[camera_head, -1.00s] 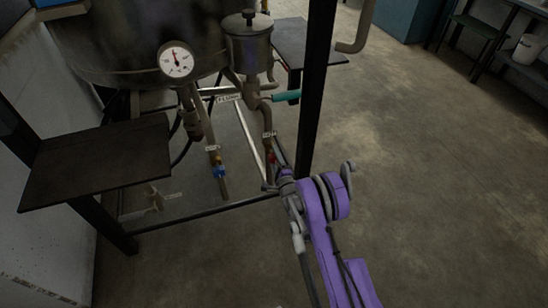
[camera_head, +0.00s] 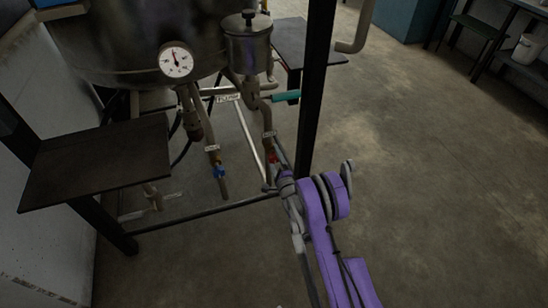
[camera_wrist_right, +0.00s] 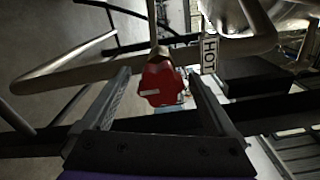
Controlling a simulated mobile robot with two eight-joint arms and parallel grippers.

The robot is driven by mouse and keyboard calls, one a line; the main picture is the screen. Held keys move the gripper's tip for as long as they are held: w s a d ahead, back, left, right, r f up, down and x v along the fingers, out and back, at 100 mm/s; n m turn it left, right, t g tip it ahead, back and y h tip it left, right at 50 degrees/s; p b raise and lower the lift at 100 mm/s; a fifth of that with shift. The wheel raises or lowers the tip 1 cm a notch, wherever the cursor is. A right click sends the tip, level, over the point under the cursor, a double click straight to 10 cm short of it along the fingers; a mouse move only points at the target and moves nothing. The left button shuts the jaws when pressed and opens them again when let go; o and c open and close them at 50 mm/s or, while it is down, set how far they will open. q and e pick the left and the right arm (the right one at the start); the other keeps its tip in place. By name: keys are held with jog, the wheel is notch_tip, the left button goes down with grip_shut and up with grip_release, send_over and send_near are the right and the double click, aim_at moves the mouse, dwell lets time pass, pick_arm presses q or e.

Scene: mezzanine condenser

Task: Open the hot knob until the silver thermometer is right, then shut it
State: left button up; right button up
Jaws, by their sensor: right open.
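The red hot knob (camera_wrist_right: 162,84) sits between the two open fingers of my right gripper (camera_wrist_right: 160,92) in the right wrist view, with a gap on each side. A white HOT label (camera_wrist_right: 209,54) hangs beside it. In the head view the red knob (camera_head: 273,159) shows small at the end of my purple right arm, and the right gripper (camera_head: 283,174) is just below it. The round white dial thermometer (camera_head: 176,62) is on the dark tank, its needle pointing roughly up; its marks are too small to read. My left gripper is not seen.
A blue knob (camera_head: 220,171) is on a pipe to the left of the red one. A teal lever (camera_head: 286,96) sticks out above. A black frame post (camera_head: 314,90) stands close to my right arm. A dark shelf (camera_head: 98,160) is at the left. Open floor lies to the right.

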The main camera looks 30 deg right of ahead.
jog(key=b+v, duration=0.5)
jog(key=v, duration=0.5)
jog(key=shift+s, duration=0.15)
dwell(0.4)
